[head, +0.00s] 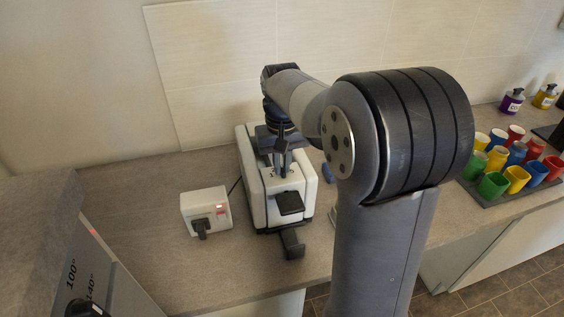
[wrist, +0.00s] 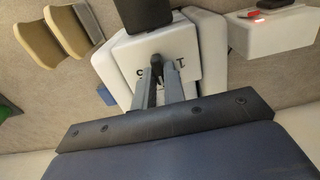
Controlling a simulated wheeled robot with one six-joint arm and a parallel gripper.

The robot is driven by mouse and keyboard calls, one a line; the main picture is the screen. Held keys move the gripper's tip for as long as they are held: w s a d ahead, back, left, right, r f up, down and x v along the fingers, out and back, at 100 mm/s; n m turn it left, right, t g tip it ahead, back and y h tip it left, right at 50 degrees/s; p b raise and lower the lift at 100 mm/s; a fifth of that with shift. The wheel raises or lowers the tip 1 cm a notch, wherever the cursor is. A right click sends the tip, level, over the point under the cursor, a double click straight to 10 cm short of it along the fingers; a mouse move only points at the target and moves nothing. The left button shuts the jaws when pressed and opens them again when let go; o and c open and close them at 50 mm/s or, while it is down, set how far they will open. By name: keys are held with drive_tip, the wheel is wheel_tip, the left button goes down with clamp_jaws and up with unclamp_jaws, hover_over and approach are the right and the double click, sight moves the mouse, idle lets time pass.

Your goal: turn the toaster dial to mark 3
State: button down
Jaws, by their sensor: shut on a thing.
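The white toaster (head: 251,185) stands on the counter, with a black lever (head: 289,203) on its near end. My gripper (head: 283,172) comes down over that end, and in the wrist view my gripper (wrist: 161,76) reaches its pale face. It is shut on the small dark dial (wrist: 153,88), which shows between the two grey fingers. A few dark marks show on the face beside the fingers.
A white socket box (head: 206,211) with a red light and black plug stands left of the toaster. A dark tray (head: 483,199) of several coloured cups is at the right. Two bottles (head: 512,101) stand behind. The counter at left is clear.

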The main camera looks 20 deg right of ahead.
sight(282, 167)
drive_tip(key=c, duration=1.5)
unclamp_jaws()
drive_tip(key=shift+r, duration=0.1)
wheel_tip(282, 167, up, 11)
drive_tip(key=shift+f+b, duration=0.15)
drive_tip(key=shift+b, duration=0.15)
wheel_tip(282, 167, down, 11)
drive_tip(key=shift+p, duration=0.3)
